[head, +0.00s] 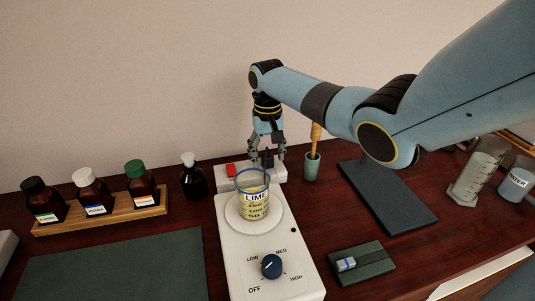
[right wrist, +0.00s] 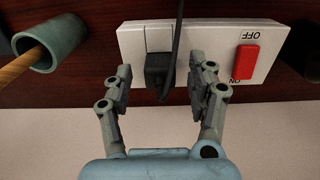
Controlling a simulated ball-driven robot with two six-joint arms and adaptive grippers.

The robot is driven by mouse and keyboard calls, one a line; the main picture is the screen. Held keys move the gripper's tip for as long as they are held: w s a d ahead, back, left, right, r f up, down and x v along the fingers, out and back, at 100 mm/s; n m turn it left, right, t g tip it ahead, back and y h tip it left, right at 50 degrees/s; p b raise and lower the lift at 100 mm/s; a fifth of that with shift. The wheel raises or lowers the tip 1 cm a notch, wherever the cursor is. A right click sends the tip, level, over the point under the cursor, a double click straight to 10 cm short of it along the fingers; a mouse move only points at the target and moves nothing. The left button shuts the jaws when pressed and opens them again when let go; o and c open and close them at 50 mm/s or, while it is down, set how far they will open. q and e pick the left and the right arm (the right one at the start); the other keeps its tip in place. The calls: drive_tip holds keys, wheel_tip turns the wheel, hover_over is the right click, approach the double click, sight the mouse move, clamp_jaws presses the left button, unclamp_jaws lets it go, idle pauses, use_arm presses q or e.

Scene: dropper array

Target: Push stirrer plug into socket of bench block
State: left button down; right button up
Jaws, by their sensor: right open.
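The white bench block (head: 281,175) stands behind the stirrer, against the wall. In the right wrist view the block (right wrist: 205,42) shows a red switch (right wrist: 245,62) and the dark stirrer plug (right wrist: 158,68) with its black cord. The plug is at the block's socket area; how deep it sits cannot be told. My right gripper (head: 267,160) points down over the block. In the wrist view its open fingers (right wrist: 160,88) stand on either side of the plug, with gaps visible. The white stirrer (head: 271,240) carries a LIME beaker (head: 253,207). My left gripper is not in view.
A teal cup (head: 311,168) with a wooden-handled tool stands close right of the block. A dark dropper bottle (head: 193,180) stands to its left. Several bottles fill a wooden rack (head: 105,212). A dark stand base (head: 388,197) and a green pad (head: 375,268) lie right.

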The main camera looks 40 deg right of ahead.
sight(268, 155)
drive_tip(key=shift+r, duration=0.1)
wheel_tip(268, 155, up, 12)
idle(0.5)
drive_tip(key=shift+s+f, duration=0.1)
drive_tip(key=shift+f, duration=0.1)
